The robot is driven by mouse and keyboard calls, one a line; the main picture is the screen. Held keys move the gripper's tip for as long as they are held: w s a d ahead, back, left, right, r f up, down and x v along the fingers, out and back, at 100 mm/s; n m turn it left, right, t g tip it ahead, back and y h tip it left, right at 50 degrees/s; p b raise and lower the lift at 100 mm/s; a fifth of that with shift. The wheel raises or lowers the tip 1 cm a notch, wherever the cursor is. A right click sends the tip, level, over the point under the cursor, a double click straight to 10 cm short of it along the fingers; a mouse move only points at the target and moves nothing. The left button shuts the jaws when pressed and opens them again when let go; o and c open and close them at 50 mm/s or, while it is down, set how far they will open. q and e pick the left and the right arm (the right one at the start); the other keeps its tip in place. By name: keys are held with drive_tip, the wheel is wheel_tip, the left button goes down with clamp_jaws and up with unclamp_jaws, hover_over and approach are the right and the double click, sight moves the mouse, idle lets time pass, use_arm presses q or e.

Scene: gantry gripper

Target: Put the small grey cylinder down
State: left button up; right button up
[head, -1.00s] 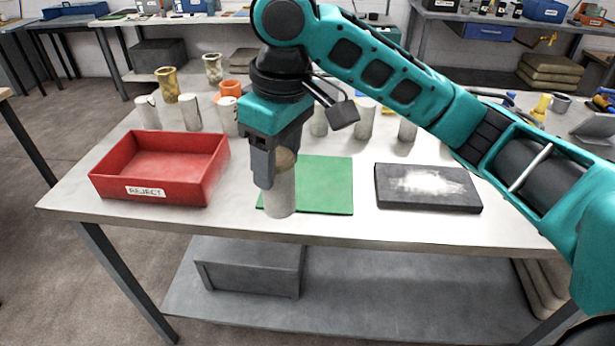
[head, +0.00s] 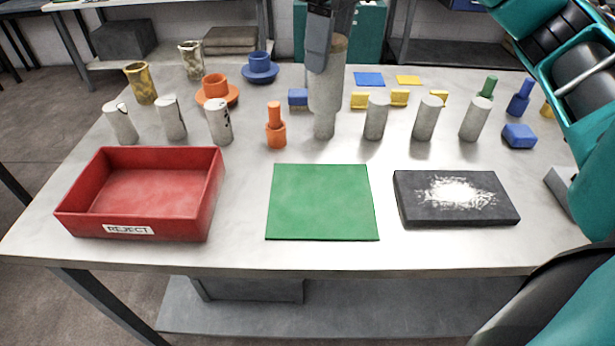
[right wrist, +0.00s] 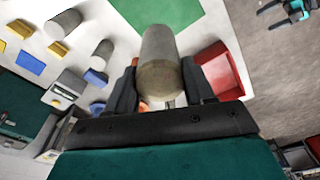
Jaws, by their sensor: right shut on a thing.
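My right gripper (head: 318,45) is shut on a small grey cylinder (head: 328,88) with a brownish top end. In the head view the cylinder is upright in front of the row of standing grey cylinders, and its lower end overlaps one of them (head: 324,127). I cannot tell its height above the table. The right wrist view shows the held cylinder (right wrist: 160,62) between the two dark fingers. A green mat (head: 322,202) lies empty at the table's front middle. My left gripper (right wrist: 287,12) shows small in the right wrist view's top corner, jaws apart.
A red REJECT tray (head: 140,190) stands left of the mat and a dark powdery block (head: 412,205) right of it. Several grey cylinders (head: 376,117), an orange peg (head: 275,127) and blue and yellow parts stand behind. The table front (head: 250,255) is clear.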

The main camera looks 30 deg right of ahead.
drive_tip(key=shift+w+f, duration=0.1)
drive_tip(key=shift+f, duration=0.1)
drive_tip(key=f+b, duration=0.1)
drive_tip(key=f, duration=0.5)
drive_tip(key=f+b, duration=0.1)
drive_tip(key=f, duration=0.6)
drive_tip(key=f+b, duration=0.1)
drive_tip(key=f, duration=0.5)
drive_tip(key=shift+s+f, duration=0.2)
drive_tip(key=shift+s, duration=0.05)
drive_tip(key=o, duration=1.4)
drive_tip(key=shift+f, duration=0.1)
